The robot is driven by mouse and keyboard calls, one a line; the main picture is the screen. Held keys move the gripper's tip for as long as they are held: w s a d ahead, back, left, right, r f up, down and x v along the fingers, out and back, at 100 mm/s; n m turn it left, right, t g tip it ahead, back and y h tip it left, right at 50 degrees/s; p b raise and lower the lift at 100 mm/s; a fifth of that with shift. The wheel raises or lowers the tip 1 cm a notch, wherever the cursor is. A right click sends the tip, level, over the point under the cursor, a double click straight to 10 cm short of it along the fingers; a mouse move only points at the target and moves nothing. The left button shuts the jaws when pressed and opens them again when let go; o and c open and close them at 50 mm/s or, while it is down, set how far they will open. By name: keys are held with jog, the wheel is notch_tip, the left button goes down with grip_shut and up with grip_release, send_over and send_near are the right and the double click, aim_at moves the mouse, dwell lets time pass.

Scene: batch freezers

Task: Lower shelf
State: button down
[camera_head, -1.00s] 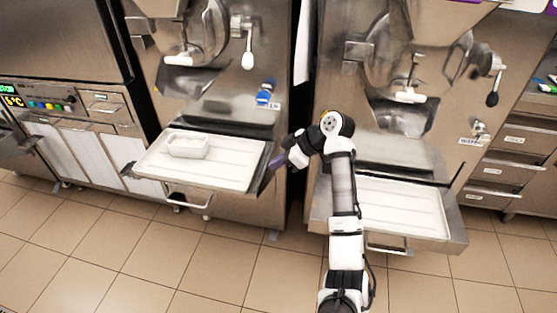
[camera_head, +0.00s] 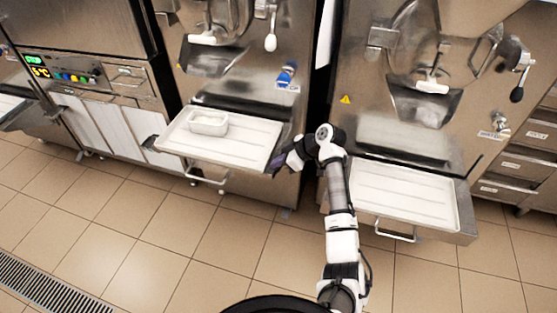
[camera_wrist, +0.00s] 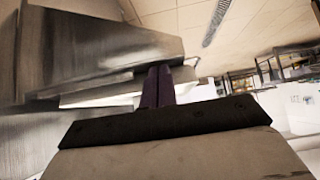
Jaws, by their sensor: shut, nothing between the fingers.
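The left machine's shelf (camera_head: 240,153) sticks out low at its front, with a white tray surface and a metal handle (camera_head: 208,179) below its front edge. A small white rectangular tub (camera_head: 209,123) stands on its left part. My gripper (camera_head: 276,166) is beside the right end of this shelf, shut and empty; whether it touches the edge cannot be told. In the wrist view the purple fingers (camera_wrist: 158,88) are together in front of the shelf's metal side (camera_wrist: 100,45). The right machine has a similar shelf (camera_head: 405,197), empty, to the right of my arm.
A cabinet with a lit green display (camera_head: 36,65) stands at the left. Drawers (camera_head: 520,160) are at the far right. The tiled floor (camera_head: 150,235) in front is clear, with a drain grate (camera_head: 45,290) at lower left.

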notch_tip(320, 180, down, 13)
jog(key=b, duration=0.9)
jog(key=shift+r+b, duration=0.15)
jog(key=shift+b, duration=0.25)
jog(key=shift+s, duration=0.15)
